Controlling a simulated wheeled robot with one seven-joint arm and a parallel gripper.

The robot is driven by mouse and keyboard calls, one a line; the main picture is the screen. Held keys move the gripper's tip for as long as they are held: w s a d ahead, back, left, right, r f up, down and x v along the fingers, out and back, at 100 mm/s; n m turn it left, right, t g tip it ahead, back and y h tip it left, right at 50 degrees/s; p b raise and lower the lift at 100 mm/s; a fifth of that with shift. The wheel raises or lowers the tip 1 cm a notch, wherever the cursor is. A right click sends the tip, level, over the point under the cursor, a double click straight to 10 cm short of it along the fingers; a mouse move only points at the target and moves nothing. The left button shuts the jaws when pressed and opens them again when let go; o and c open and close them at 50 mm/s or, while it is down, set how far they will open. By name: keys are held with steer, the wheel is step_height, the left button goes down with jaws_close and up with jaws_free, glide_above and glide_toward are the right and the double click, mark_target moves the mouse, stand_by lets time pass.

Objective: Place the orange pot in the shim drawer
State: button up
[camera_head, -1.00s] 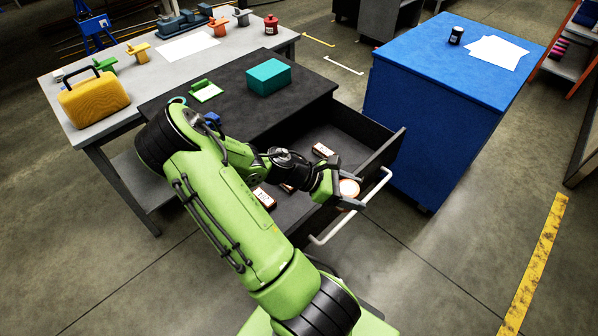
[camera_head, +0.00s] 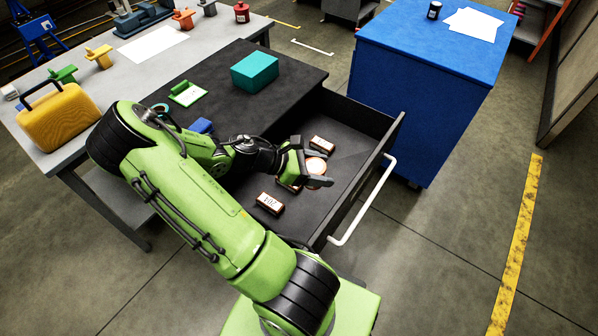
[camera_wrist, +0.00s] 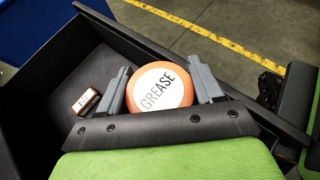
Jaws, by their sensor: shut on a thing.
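The orange pot (camera_wrist: 160,88) has a round white lid marked "GREASE" and sits between the two grey fingers in the wrist view. In the head view the pot (camera_head: 316,166) shows at the tip of my arm, inside the outline of the open drawer. My gripper (camera_head: 309,168) is shut on the pot, with one finger on each side of it in the wrist view (camera_wrist: 163,87). The shim drawer (camera_head: 345,172) is pulled out from the black bench, with a white handle on its front. I cannot tell whether the pot touches the drawer floor.
Small orange-and-white boxes lie in the drawer, one (camera_head: 322,145) behind the pot and one (camera_head: 270,203) in front-left. The black bench top holds a teal box (camera_head: 255,71). A blue cabinet (camera_head: 418,98) stands close right of the drawer. The drawer's right part is bare.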

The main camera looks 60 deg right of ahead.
step_height(320, 180, down, 18)
steer(key=b, duration=0.6)
steer(key=shift+s, duration=0.15)
steer(key=o, duration=0.8)
steer(key=shift+o, duration=0.2)
steer(key=shift+r, duration=0.3)
steer(key=p+v, duration=0.2)
steer(key=v, duration=0.5)
steer(key=shift+w+a, duration=0.15)
steer(key=shift+w, duration=0.05)
steer(key=shift+r, duration=0.1)
